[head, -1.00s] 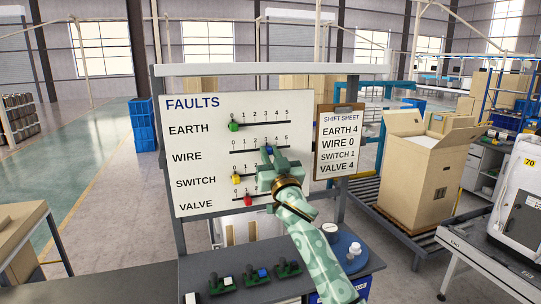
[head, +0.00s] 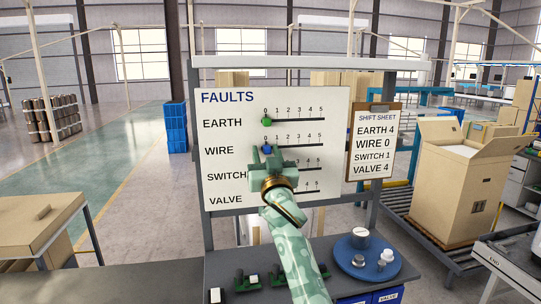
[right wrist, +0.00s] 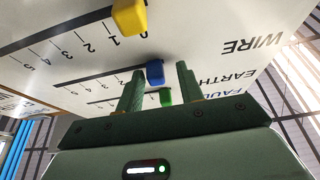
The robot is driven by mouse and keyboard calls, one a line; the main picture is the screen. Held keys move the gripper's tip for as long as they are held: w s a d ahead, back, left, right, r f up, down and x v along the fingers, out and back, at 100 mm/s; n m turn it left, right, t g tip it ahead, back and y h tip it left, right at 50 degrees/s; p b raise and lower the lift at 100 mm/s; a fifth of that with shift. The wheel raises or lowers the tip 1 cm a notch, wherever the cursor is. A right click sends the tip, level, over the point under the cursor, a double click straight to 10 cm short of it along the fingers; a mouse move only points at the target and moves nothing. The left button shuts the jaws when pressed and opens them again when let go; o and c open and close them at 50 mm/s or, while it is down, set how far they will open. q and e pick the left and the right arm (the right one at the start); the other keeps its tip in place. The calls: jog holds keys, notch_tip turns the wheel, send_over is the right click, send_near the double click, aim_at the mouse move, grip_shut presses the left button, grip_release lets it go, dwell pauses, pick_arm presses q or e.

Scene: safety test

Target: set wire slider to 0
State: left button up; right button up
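The blue wire slider (head: 267,149) is at the 0 mark, the left end of the WIRE scale on the white FAULTS board (head: 225,105). My right gripper (head: 266,152) is at this knob, one finger on each side. In the right wrist view, the blue knob (right wrist: 155,72) sits between the two finger ends of the right gripper (right wrist: 160,70), with gaps beside it, so the gripper looks open. My left gripper is not in view.
The green EARTH slider (head: 266,121) is at 0, just above. The yellow slider (right wrist: 130,17) is near 0 in the wrist view; my gripper hides the lower sliders in the head view. A shift sheet (head: 374,140) hangs on the right, reading WIRE 0.

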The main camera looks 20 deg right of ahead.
jog(key=shift+a, duration=0.1)
jog(key=shift+s, duration=0.15)
jog(key=b+v, duration=0.3)
jog(key=v, duration=1.3)
jog(key=shift+b, duration=0.35)
jog(key=shift+a+f, duration=0.1)
jog(key=shift+f, duration=0.05)
